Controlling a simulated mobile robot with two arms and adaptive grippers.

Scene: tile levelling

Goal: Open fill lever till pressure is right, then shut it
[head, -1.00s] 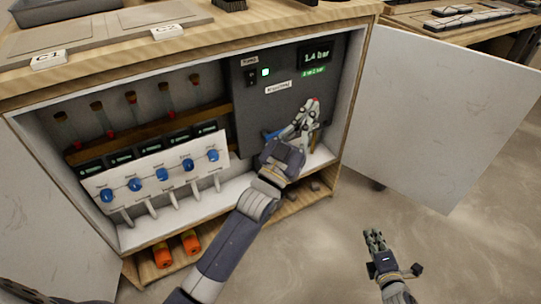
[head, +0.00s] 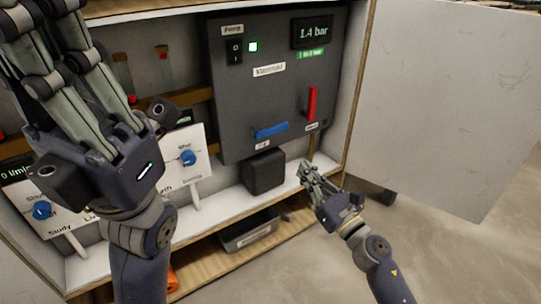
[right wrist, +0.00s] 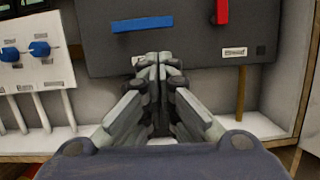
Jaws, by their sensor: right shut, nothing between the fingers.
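A dark panel (head: 275,105) inside the cabinet carries a blue lever (head: 271,131) lying nearly level and a red lever (head: 311,104) standing upright. The small tags under them are too blurred to read. The display (head: 313,33) reads 1.4 bar. My right gripper (head: 305,170) is shut and empty, low in front of the panel and apart from both levers. In the right wrist view the fingertips (right wrist: 157,62) are together below the blue lever (right wrist: 142,24); the red lever (right wrist: 222,10) is upper right. My left gripper looms close at the left, its fingertips cut off.
A black block (head: 264,172) stands below the panel. A white board with blue knobs (head: 188,158) is left, partly hidden by my left arm. The open white door (head: 440,110) bounds the right.

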